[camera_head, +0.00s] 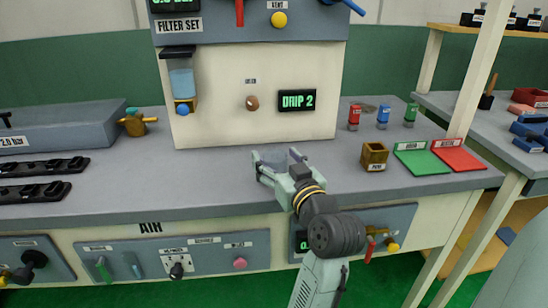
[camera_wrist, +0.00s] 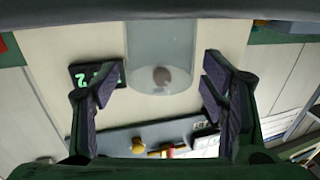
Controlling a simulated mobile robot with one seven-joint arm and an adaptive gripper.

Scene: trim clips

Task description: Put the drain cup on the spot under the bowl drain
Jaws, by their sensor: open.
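The drain cup (camera_wrist: 160,40) looks like a clear cylinder in the wrist view, which is upside down. It stands between and beyond my finger pads, with a gap on each side. My gripper (camera_wrist: 160,88) is open and empty; in the head view my gripper (camera_head: 278,162) is low over the bench, in front of the panel, and the cup is hard to make out there. The filter bowl (camera_head: 181,84) hangs at the panel's left side with a blue drain knob (camera_head: 183,109) under it. I cannot make out a marked spot on the bench below it.
The panel carries a brown knob (camera_head: 252,103) and a "DRIP 2" display (camera_head: 297,100). A brass fitting (camera_head: 137,122) and black racks (camera_head: 40,168) are left. A small wooden box (camera_head: 374,156), green tray (camera_head: 421,162) and red tray (camera_head: 456,155) are right. Bench below the bowl is clear.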

